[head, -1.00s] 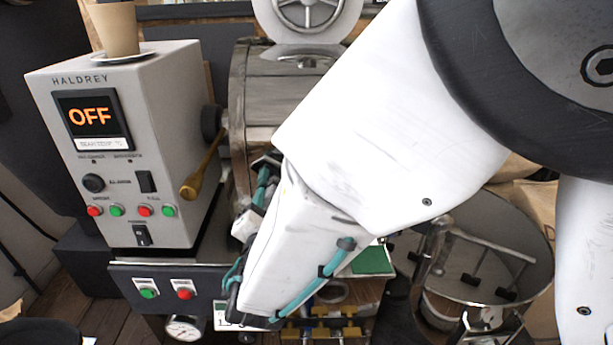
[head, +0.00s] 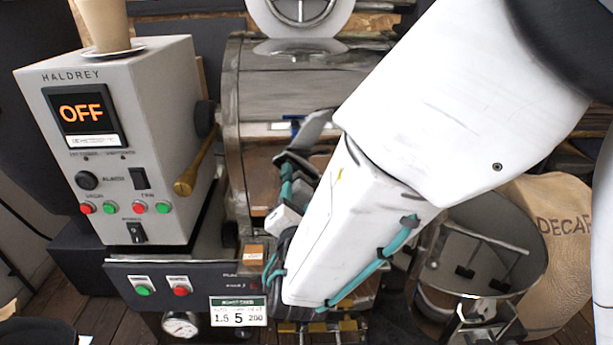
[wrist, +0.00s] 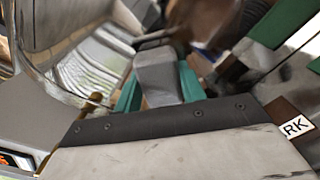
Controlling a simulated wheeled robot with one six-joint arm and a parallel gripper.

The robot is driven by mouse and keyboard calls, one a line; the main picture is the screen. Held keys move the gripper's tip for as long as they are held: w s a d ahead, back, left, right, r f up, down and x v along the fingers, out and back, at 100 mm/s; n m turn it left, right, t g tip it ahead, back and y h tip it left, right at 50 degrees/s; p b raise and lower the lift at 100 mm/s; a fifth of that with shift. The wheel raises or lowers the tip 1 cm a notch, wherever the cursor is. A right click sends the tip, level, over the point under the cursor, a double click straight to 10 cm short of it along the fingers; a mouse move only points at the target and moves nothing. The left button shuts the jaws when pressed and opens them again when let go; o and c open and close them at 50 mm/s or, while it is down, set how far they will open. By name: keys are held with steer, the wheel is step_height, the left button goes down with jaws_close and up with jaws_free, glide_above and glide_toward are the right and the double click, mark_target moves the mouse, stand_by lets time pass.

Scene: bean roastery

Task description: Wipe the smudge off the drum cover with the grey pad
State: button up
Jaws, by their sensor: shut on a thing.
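My gripper (head: 297,160) is up in front of the metal drum (head: 285,85) in the head view, partly hidden by my forearm. In the wrist view its teal fingers (wrist: 158,84) are shut on a grey block, which I take to be the grey pad (wrist: 155,72). In the head view a grey flat piece (head: 314,128) stands out beyond the fingers, close to the drum. I cannot tell whether it touches. The shiny curved drum surface (wrist: 92,72) shows at left in the wrist view. I cannot make out the smudge on the drum cover.
A grey control box (head: 125,140) reading OFF stands left of the drum, with a cup (head: 103,25) on top. A wooden-handled lever (head: 192,175) sticks out between them. A round metal tray (head: 485,250) and a DECAF sack (head: 560,225) are at right.

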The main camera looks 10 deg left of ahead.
mark_target(266, 192)
steer(key=w+d, duration=0.2)
steer(key=d, duration=0.6)
steer(key=shift+d, duration=0.35)
stand_by(0.4)
steer(key=shift+a, duration=0.1)
steer(key=shift+s+a, duration=0.5)
steer(key=shift+a, duration=1.35)
steer(key=shift+s+a, duration=0.45)
steer(key=shift+a, duration=1.35)
steer(key=shift+s+a, duration=0.5)
steer(key=shift+a, duration=1.35)
steer(key=shift+s+a, duration=0.15)
steer(key=shift+a, duration=0.8)
steer(key=shift+s+a, duration=0.15)
steer(key=shift+a, duration=0.75)
